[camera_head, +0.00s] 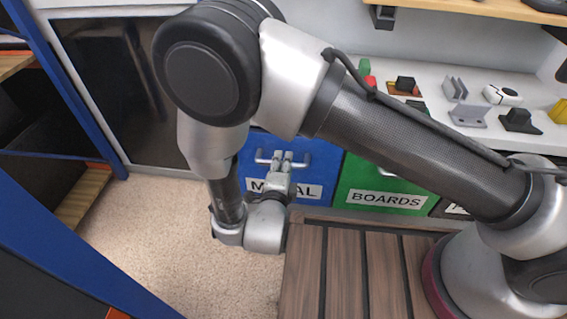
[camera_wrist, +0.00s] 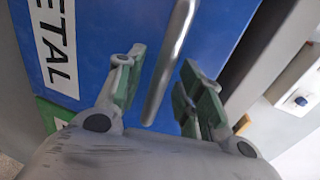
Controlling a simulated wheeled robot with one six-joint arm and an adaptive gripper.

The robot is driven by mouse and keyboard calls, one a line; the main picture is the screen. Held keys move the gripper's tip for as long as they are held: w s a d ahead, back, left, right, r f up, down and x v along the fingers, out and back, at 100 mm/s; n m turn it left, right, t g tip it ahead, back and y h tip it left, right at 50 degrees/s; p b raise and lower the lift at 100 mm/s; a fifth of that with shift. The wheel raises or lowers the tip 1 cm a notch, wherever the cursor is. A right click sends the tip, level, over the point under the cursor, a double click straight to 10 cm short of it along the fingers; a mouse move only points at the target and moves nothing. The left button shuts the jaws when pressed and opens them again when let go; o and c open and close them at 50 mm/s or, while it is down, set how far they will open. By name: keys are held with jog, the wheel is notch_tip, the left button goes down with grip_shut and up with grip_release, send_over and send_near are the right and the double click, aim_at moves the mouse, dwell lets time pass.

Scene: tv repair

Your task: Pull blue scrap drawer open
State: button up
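The blue drawer (camera_head: 324,160) carries a white label with black letters, partly hidden by my arm, and has a metal bar handle (camera_head: 262,157). In the wrist view the blue drawer front (camera_wrist: 215,30) fills the upper middle, and "ETAL" shows on its label. My gripper (camera_head: 282,158) is at the handle, in front of the drawer. In the wrist view my gripper (camera_wrist: 160,72) is open, with one green-padded finger on each side of the bar handle (camera_wrist: 170,60). Gaps show between the handle and both fingers. The drawer looks shut.
A green drawer (camera_head: 380,180) labelled "BOARDS" is just right of the blue one. Above them a white counter (camera_head: 455,135) holds several small parts. A slatted wooden surface (camera_head: 345,270) lies in front. A blue-framed rack (camera_head: 60,235) stands at left, with open carpet (camera_head: 150,225) between.

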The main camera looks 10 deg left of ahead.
jog(key=shift+w, duration=0.45)
grip_shut()
